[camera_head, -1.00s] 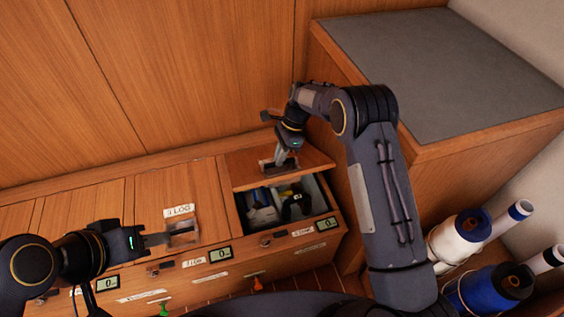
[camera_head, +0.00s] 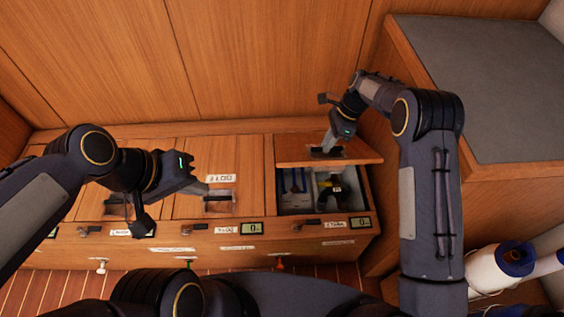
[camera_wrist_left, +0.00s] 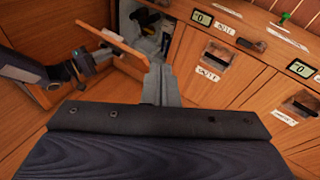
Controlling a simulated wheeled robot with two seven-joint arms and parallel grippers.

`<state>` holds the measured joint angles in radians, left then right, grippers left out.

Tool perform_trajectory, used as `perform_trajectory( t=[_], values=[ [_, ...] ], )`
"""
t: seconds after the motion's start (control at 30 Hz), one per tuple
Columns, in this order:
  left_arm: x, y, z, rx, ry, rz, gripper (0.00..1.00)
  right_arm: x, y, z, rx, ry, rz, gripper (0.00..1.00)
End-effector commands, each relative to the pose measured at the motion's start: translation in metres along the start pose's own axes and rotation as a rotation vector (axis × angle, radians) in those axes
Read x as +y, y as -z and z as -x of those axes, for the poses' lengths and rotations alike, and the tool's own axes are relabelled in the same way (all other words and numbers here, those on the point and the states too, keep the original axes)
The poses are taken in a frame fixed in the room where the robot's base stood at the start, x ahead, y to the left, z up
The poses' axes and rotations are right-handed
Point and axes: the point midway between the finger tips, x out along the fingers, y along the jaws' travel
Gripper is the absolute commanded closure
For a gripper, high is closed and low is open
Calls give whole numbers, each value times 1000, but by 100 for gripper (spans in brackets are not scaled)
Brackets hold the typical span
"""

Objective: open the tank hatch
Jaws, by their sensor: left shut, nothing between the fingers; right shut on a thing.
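A low wooden bench has several hatch lids with recessed handles. The right-hand lid (camera_head: 292,147) is tilted up over an open compartment (camera_head: 296,211) holding dark and pale items. My right gripper (camera_head: 327,148) is shut on this lid at its handle; it also shows in the left wrist view (camera_wrist_left: 90,57) beside the raised lid (camera_wrist_left: 120,42). The middle lid (camera_head: 243,165) lies closed, with a white label and a handle (camera_head: 220,201). My left gripper (camera_head: 203,188) is shut and empty over the middle lid, beside its label. Whether it touches the lid cannot be told.
Small displays (camera_head: 252,228), latches and labels line the bench front. Coloured pegs (camera_head: 280,262) show below it. A tall grey-topped cabinet (camera_head: 490,80) stands at the right. White and blue spools (camera_head: 500,270) are at the lower right. A wooden wall closes the back.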

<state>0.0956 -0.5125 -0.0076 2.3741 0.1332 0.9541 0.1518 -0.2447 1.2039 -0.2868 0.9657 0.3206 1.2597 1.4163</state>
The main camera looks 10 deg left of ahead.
Motion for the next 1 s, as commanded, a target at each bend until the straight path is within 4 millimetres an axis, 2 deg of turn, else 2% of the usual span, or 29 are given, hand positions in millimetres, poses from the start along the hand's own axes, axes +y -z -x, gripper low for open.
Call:
perform_trajectory(
  t=[0.03,0.27,0.47,0.7,0.83,1.0],
  values=[
    [1,9,-7,-57,-4,88,100,-6,1,-2,3,23,1,100],
    [6,50,-39,-279,-30,498,100,-6,1,-2,3,22,1,100],
    [1,84,-82,-472,-31,856,100,-6,1,-2,3,22,1,100],
    [-18,115,-151,-707,-12,1283,100,-6,1,-2,3,22,1,100],
    [-33,124,-192,-834,5,1503,100,-6,1,-2,3,22,1,100],
    [-50,126,-239,-978,30,1736,100,-6,1,-2,2,22,1,100]
  ],
)
